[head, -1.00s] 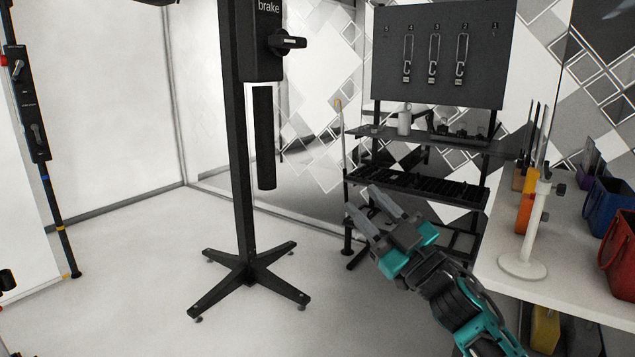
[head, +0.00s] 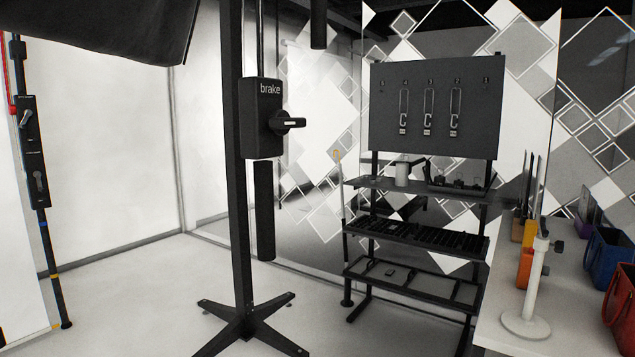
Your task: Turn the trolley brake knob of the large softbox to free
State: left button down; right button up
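The large softbox (head: 120,28) is a black fabric shape at the top left. Its black stand (head: 239,190) rises from a four-legged base. A black box labelled "brake" (head: 262,98) is fixed to the post. No position marks are readable beside the knob. Neither of my grippers is in view.
A black shelf rack (head: 415,235) with a grey hook panel (head: 436,105) stands right of the stand. A white table (head: 490,325) with bags and a white stand (head: 533,285) is at the right. Another pole (head: 40,190) is at the left. The floor before the softbox stand is clear.

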aim_at(280, 122)
jog(key=k+j, duration=0.1)
jog(key=k, duration=0.5)
jog(key=k+j+z, duration=0.15)
jog(key=k, duration=0.45)
